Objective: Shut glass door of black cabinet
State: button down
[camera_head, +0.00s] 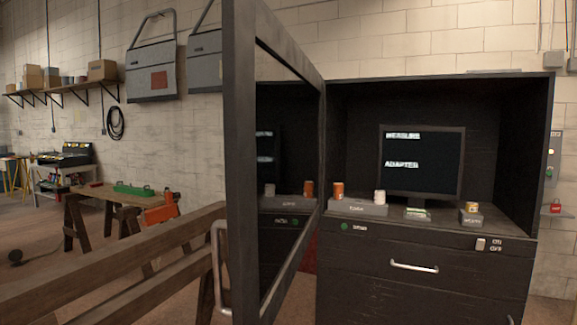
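The black cabinet (415,255) stands at the right, with an open upper compartment above a drawer. Its glass door (284,150) has a thick black frame and is swung wide open toward me, hinged on the cabinet's left side. The pane reflects the items inside. A metal door handle (217,268) is on the door's near edge, low at the left. The upper compartment holds a monitor (422,160), and small boxes and cans stand in front of it. My gripper is not in view.
A wooden rail (120,255) runs along the lower left, close to the door's handle side. A drawer handle (413,266) sticks out of the cabinet front. A workbench (110,195) with a green tray and an orange item stands farther back left.

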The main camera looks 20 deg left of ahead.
aim_at(284, 179)
jog(key=k+j, duration=0.6)
jog(key=k, duration=0.15)
jog(key=k+j, duration=0.1)
jog(key=j, duration=0.65)
jog(key=k+j, duration=0.1)
jog(key=j, duration=1.15)
jog(key=i+l, duration=0.1)
jog(key=l+u, duration=0.05)
jog(key=l, duration=0.05)
